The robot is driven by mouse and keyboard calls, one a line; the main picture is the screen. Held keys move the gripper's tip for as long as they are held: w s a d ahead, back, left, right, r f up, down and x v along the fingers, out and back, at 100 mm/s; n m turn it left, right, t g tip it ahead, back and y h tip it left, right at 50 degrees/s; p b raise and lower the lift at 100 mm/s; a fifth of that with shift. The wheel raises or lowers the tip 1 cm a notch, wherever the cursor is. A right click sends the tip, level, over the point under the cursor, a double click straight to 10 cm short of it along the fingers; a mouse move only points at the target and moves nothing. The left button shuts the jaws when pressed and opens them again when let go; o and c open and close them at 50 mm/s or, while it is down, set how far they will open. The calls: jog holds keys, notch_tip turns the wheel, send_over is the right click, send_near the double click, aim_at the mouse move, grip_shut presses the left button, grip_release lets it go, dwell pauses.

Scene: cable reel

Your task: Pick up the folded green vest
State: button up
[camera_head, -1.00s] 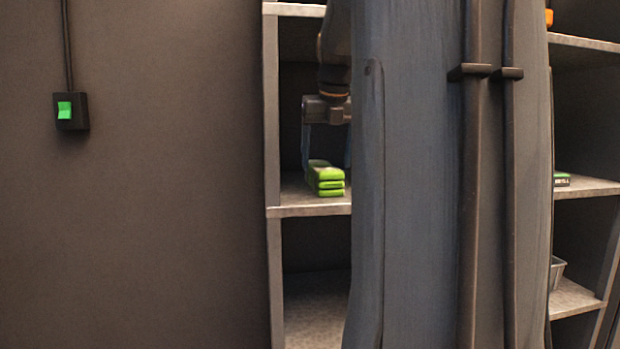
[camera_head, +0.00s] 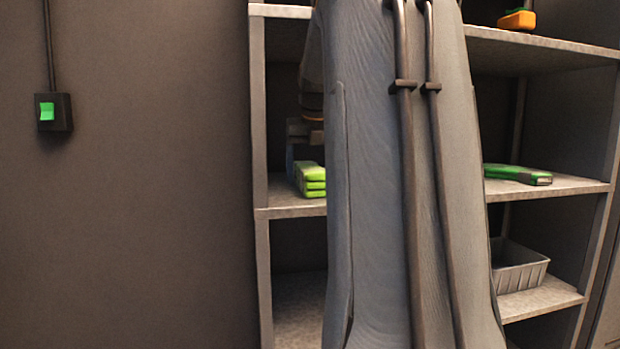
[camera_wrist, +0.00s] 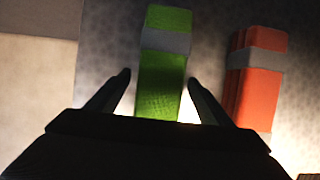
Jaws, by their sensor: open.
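The folded green vest (camera_head: 311,180) lies on the middle shelf near its left end, in the head view. In the wrist view the green vest (camera_wrist: 163,80) has a grey band across it and its near end reaches between my fingers. My gripper (camera_wrist: 158,82) is open, with one finger on each side of the vest and a gap visible on both sides. In the head view my gripper (camera_head: 303,150) is at the vest, partly hidden behind my own arm, which also covers the vest's right part.
A folded orange-red item (camera_wrist: 256,85) with a grey band lies right of the vest. The shelf unit (camera_head: 555,187) holds a green and grey item (camera_head: 518,174), a grey basket (camera_head: 519,268) and an orange item (camera_head: 517,19). A green switch (camera_head: 47,111) is on the left wall.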

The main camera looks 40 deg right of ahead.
jog(key=c, duration=1.2)
jog(key=shift+r, duration=0.1)
jog(key=shift+c, duration=0.2)
